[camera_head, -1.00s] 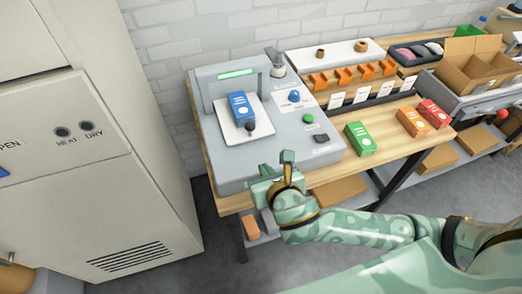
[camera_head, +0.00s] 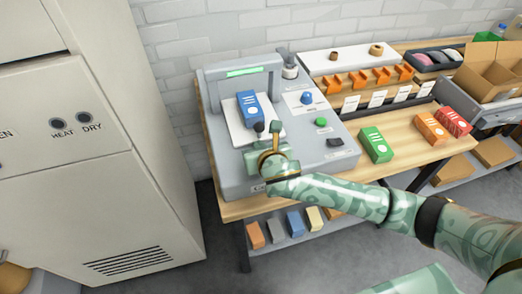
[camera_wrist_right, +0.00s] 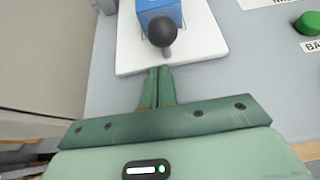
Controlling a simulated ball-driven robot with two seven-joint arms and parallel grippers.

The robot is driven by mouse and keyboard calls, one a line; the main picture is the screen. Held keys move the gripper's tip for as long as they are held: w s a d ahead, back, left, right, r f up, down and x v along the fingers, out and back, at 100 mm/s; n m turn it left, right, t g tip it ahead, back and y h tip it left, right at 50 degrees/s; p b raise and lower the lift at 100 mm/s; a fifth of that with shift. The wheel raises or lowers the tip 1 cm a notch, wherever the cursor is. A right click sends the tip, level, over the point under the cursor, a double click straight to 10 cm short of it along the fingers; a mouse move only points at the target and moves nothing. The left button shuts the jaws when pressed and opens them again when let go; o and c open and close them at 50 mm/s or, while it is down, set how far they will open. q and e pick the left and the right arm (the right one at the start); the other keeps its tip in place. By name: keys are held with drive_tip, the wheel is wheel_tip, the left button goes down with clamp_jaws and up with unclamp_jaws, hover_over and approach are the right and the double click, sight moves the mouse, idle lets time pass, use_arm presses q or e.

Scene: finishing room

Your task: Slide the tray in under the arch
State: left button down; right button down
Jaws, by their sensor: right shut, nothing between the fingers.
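The white tray (camera_head: 236,126) lies on the grey machine's top, in front of the grey arch (camera_head: 213,88) with its green display. A blue box (camera_head: 248,104) sits on the tray; both also show in the wrist view, the tray (camera_wrist_right: 203,40) and the box (camera_wrist_right: 157,6). A dark round knob (camera_wrist_right: 163,31) stands at the tray's near edge. My right gripper (camera_head: 274,128) is shut and empty, with its fingertips (camera_wrist_right: 159,70) at the tray's near edge, close to the knob. Whether they touch the tray is unclear. My left gripper is not in view.
A blue button (camera_head: 307,98) and green button (camera_head: 321,122) are on the machine's right side. A green box (camera_head: 376,145) and an orange box (camera_head: 430,128) stand on the wooden table to the right. A tall beige cabinet (camera_head: 130,190) stands to the left.

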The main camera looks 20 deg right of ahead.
sight(254, 132)
drive_tip(key=w+p, duration=0.1)
drive_tip(key=w, duration=0.5)
drive_tip(key=shift+w+a+r, duration=0.1)
drive_tip(key=shift+w, duration=0.15)
